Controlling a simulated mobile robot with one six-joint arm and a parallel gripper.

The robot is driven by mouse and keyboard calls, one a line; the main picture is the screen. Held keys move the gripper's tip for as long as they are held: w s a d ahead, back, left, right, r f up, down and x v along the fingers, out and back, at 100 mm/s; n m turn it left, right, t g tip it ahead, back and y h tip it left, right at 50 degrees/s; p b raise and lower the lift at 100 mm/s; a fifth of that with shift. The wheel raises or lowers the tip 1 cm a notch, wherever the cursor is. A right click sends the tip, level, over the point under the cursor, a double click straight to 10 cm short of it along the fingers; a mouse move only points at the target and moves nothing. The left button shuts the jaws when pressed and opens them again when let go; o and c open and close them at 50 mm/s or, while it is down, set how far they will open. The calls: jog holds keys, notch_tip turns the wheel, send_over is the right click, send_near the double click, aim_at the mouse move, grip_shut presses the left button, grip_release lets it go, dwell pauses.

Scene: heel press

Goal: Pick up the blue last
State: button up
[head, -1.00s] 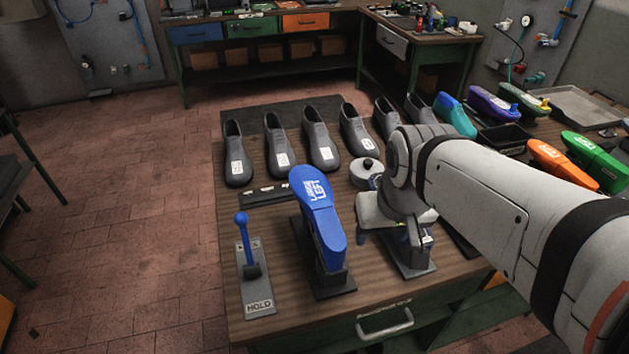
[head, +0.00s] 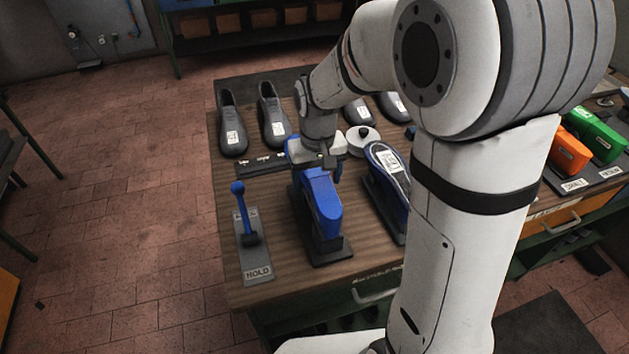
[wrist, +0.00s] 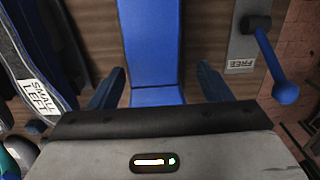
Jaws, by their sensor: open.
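The blue last (head: 322,205) stands on a dark stand (head: 331,252) near the front of the workbench. It also shows in the wrist view (wrist: 152,45), running up the middle between my fingers. My gripper (head: 316,160) is at the far end of the last, pointing down over it. In the wrist view my open fingers (wrist: 157,88) stand on either side of the last, with a visible gap on both sides. My gripper hides the far end of the last in the head view. Finger contact is not visible.
A blue-knobbed lever (head: 238,192), on a plate marked HOLD and FREE, stands left; its knob is toward FREE. A shoe labelled SMALL LEFT (wrist: 42,75) is close on the other side. Grey shoes (head: 230,125) and a white round container (head: 362,140) are behind.

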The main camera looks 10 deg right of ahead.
notch_tip(320, 180, down, 5)
jog(key=shift+s+d+p, duration=0.15)
jog(key=shift+p, duration=0.45)
jog(key=shift+c, duration=0.3)
jog(key=c, duration=1.2)
